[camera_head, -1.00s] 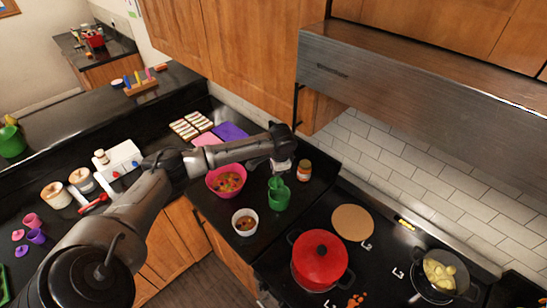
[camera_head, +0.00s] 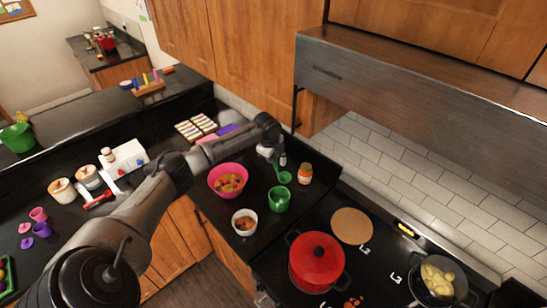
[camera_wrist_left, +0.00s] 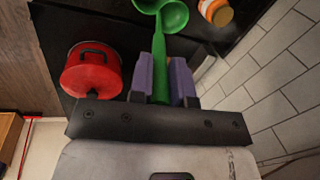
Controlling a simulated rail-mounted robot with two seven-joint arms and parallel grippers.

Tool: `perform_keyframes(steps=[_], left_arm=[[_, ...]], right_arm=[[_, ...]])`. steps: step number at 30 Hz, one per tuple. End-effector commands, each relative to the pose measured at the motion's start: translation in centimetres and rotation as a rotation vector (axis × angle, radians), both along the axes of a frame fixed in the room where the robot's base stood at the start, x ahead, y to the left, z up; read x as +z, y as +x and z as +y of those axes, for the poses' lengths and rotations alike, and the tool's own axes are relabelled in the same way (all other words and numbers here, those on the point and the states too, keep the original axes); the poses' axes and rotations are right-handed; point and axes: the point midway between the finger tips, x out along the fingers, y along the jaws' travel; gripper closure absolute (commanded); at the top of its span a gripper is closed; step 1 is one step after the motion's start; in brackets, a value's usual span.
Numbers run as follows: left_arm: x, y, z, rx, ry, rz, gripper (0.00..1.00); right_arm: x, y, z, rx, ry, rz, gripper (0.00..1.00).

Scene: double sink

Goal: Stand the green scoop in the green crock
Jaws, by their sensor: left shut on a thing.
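The green crock (camera_head: 278,202) stands upright on the dark counter in the head view, between the pink bowl and the stove. My left gripper (camera_head: 278,160) is behind and above it. In the left wrist view its purple fingers (camera_wrist_left: 161,82) are shut on the handle of the green scoop (camera_wrist_left: 158,55). The scoop's bowl end (camera_head: 285,177) points down and shows just behind and right of the crock, outside its opening in the picture. In the wrist view, another green edge (camera_wrist_left: 147,5) at the top is cut off. My right gripper is not in view.
An orange-labelled jar (camera_head: 305,174) stands close right of the scoop. A pink bowl (camera_head: 229,179) and a white bowl (camera_head: 244,222) stand left of the crock. A red pot (camera_head: 317,262) sits on the stove in front, beside a round brown board (camera_head: 352,225).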

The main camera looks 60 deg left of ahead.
Motion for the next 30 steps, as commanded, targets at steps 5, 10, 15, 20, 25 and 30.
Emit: perform_keyframes(steps=[5,10,15,20,25,30], left_arm=[[-0.5,0.0,0.0,-0.005,0.000,0.000,1.00],[-1.3,0.0,0.0,-0.004,0.000,0.000,1.00],[-2.4,0.0,0.0,-0.003,0.001,0.000,1.00],[-3.7,0.0,0.0,-0.003,0.001,0.000,1.00],[-5.0,0.0,0.0,-0.003,0.001,0.000,1.00],[-6.3,0.0,0.0,-0.003,0.001,0.000,1.00]], right_arm=[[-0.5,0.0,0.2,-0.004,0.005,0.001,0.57],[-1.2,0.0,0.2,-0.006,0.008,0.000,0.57],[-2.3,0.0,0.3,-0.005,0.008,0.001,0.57],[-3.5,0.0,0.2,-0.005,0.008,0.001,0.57],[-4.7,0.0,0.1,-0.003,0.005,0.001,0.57],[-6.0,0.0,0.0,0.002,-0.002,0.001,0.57]])
